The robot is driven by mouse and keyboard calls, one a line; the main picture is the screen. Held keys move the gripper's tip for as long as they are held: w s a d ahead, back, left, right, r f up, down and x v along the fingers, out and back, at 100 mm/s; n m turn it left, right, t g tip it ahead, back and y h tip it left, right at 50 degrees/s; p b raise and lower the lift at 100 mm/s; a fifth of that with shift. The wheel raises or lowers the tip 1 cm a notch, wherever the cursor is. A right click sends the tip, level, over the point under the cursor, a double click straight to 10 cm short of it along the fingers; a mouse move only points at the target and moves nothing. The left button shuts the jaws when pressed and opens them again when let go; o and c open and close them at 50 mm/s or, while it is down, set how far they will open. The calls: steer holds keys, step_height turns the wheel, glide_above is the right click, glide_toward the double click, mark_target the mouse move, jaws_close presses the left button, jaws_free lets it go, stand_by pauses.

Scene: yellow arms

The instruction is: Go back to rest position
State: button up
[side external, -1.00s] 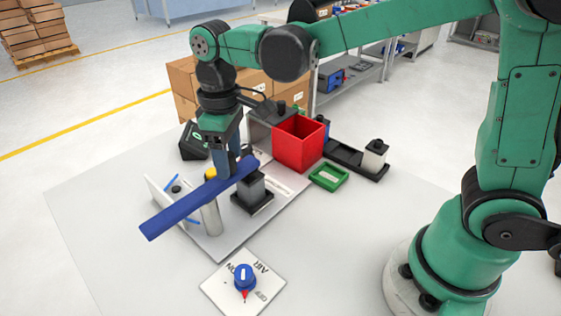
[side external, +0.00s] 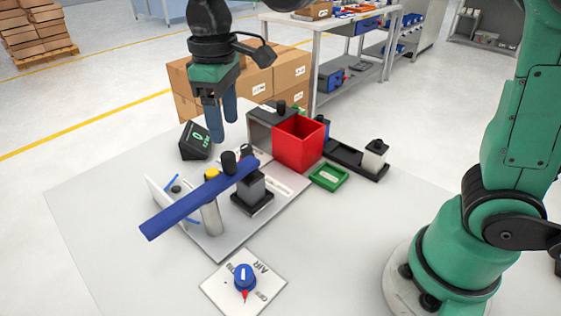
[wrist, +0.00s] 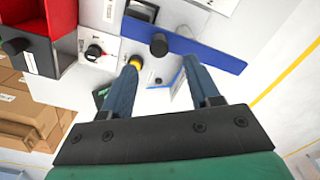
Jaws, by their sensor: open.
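My gripper (side external: 222,122) is open and empty, with its two blue fingers pointing down. It hangs in the air above and behind the fixture on the table. In the wrist view my gripper (wrist: 163,88) shows both fingers apart, with nothing between them. Below it a long blue bar (side external: 190,205) lies across a grey cylinder and a dark block, with a black knob (side external: 229,162) by its upper end. The blue bar (wrist: 190,42) and black knob (wrist: 158,44) also show in the wrist view, ahead of the fingertips.
A red open box (side external: 299,145), a green tray (side external: 328,176) and a black rack (side external: 358,162) stand right of the fixture. A blue dial (side external: 244,278) sits on a plate in front. Cardboard boxes (side external: 250,82) stand behind the table. The left tabletop is clear.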

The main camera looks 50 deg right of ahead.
steer(key=s+d+f+m+t, duration=0.5)
steer(key=s+d+m+t, duration=0.1)
steer(key=d, duration=0.3)
steer(key=shift+s+t, duration=0.5)
steer(key=shift+t, duration=0.1)
